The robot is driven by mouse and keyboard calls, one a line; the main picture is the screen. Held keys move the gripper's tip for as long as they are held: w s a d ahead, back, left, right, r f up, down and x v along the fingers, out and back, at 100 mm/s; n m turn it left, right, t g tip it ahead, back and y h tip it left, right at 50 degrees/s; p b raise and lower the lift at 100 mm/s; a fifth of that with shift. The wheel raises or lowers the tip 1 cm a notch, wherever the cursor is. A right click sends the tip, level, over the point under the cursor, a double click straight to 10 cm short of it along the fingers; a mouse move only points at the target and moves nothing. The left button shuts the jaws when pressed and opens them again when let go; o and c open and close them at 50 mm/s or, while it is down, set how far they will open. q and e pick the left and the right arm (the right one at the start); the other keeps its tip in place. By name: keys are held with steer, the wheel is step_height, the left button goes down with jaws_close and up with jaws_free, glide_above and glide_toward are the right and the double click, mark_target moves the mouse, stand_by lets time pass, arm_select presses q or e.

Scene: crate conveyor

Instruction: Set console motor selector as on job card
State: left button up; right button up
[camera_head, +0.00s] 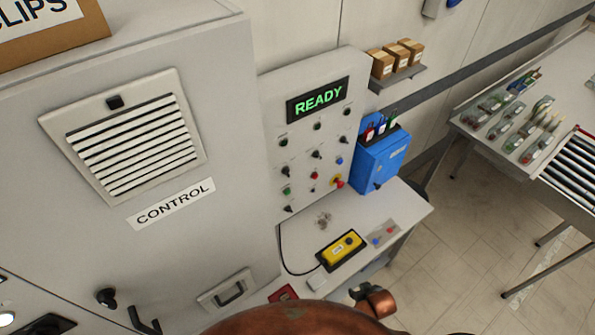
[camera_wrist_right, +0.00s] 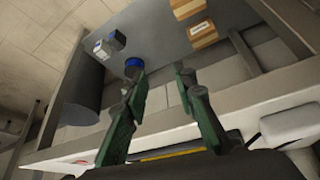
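The console panel (camera_head: 275,110) stands right of a grey cabinet in the head view, with a green READY display (camera_head: 319,98) above rows of small knobs, buttons and lamps (camera_head: 315,165). Their labels are too small to read, so I cannot tell which knob is the motor selector. I cannot make out a job card. My right gripper shows in the wrist view (camera_wrist_right: 161,78), with two green fingers apart and nothing between them; they point over a grey surface with boxes. In the head view only copper-coloured parts of my arm show clearly at the bottom. My left gripper is not in view.
A blue box (camera_head: 380,160) with pens or cards hangs right of the panel. A yellow control box (camera_head: 341,250) lies on the desk (camera_head: 405,208) below. The cabinet (camera_head: 225,60) fills the left. A table (camera_head: 470,120) with small parts stands right, beyond open floor.

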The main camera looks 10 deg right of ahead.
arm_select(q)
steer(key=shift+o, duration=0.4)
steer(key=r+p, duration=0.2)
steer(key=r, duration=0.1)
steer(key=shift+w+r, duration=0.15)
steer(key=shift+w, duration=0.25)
arm_select(e)
steer(key=w+r+t, duration=0.1)
steer(key=w+r, duration=0.2)
steer(key=r, duration=0.9)
steer(key=n+t+y+p, duration=0.3)
steer(key=t+y+p, duration=0.3)
steer(key=t, duration=0.4)
glide_toward(289, 174)
steer(key=w+y+b, duration=0.1)
steer(key=w, duration=0.1)
arm_select(q)
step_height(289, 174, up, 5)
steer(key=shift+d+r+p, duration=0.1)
steer(key=shift+p, duration=0.25)
arm_select(e)
steer(key=x, duration=0.6)
steer(key=shift+w+a+f, duration=0.15)
steer(key=shift+w+f, duration=0.05)
steer(key=shift+f, duration=0.05)
jaws_close()
